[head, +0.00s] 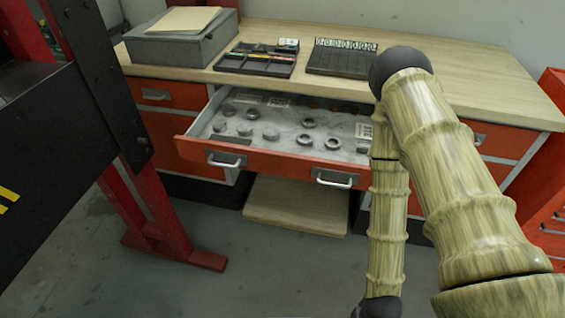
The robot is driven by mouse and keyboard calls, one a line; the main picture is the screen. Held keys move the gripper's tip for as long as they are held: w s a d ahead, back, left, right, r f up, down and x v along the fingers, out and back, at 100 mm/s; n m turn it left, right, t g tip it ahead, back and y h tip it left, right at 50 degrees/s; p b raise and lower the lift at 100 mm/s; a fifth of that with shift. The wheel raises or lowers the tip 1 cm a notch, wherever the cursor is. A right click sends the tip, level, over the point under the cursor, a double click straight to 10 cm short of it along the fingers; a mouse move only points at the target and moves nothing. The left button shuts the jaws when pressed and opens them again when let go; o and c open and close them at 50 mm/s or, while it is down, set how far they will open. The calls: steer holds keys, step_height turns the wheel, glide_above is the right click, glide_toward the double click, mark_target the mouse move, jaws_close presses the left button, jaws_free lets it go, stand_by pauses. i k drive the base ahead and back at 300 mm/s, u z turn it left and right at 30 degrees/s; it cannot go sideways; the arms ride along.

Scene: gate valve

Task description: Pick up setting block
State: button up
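I cannot tell for sure which piece is the setting block. An open drawer (283,165) of the workbench holds several grey rings and round discs, such as a ring (304,141). A pale marked piece (364,130) and a small dark piece (362,150) lie at the drawer's right end, beside my arm in the picture. A small pale block (288,44) sits at the back right of a black compartment tray (255,66) on the bench top. My arm rises on the right, bends above the bench edge and comes down in front of the drawer. My gripper is outside the picture.
A black rack (341,64) with a row of white tags and a grey box (178,45) with a tan folder (184,20) stand on the bench. The bench top (480,75) is clear at right. A red-and-black frame (150,200) stands at left.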

mark_target(361, 147)
steer(key=u, duration=1.15)
steer(key=k, duration=0.7)
steer(key=z, duration=1.1)
steer(key=i, duration=0.5)
steer(key=z, duration=0.05)
